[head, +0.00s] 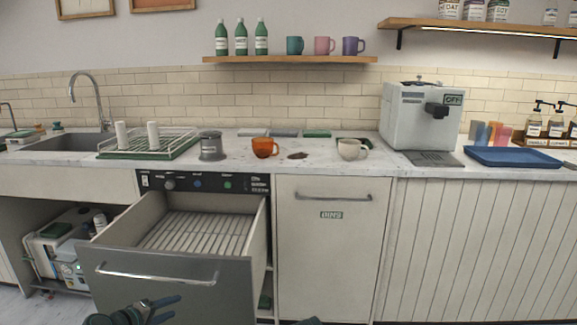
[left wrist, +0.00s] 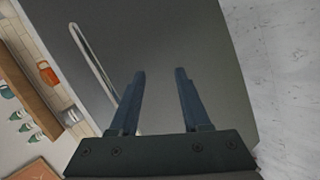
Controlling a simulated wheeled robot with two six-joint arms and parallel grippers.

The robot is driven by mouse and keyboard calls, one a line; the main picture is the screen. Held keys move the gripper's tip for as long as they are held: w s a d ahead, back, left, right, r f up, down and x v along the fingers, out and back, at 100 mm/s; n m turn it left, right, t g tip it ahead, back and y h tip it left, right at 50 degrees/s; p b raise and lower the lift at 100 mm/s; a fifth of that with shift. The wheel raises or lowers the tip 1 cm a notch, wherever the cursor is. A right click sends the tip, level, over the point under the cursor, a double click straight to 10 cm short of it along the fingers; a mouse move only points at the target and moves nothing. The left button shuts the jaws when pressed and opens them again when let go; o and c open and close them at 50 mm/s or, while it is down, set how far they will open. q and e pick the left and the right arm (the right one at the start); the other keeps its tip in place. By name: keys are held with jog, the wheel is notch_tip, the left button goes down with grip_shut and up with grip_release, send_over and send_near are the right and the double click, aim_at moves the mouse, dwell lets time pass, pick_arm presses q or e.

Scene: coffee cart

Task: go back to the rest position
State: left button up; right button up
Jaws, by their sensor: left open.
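My left gripper (head: 160,309) is low at the bottom left of the head view, in front of the grey front of an open drawer (head: 160,290). In the left wrist view the two blue fingers of my left gripper (left wrist: 158,75) are apart with nothing between them. The drawer's bar handle (left wrist: 92,62) is to the left of the fingers and looks apart from them. The same handle (head: 155,279) shows above my gripper in the head view. Only a small dark piece, perhaps of my right arm, shows at the bottom edge; my right gripper is not visible.
The pulled-out drawer juts forward and is empty apart from its slatted floor. On the counter stand a grey canister (head: 212,147), an orange mug (head: 264,148), a cream mug (head: 352,149), a coffee machine (head: 415,118) and a blue tray (head: 515,158). A closed cabinet (head: 325,260) is right of the drawer.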

pick_arm(q)
jog(key=s+d+f+m+g+y, duration=0.2)
jog(key=s+d+f+m+g, duration=0.35)
jog(key=d, duration=0.25)
jog(key=s+d+f+m+g+y, duration=0.3)
jog(key=s+d+f+m+g, duration=0.2)
jog(key=d+f+m, duration=0.15)
jog(key=s+d+r+m+g+y, duration=0.1)
jog(key=s+d, duration=0.2)
jog(key=d, duration=0.3)
jog(key=s+d+m, duration=0.2)
jog(key=s+d, duration=0.1)
jog(key=d, duration=0.2)
notch_tip(320, 180, up, 32)
jog(key=p, duration=3.2)
jog(key=shift+d+r, duration=0.15)
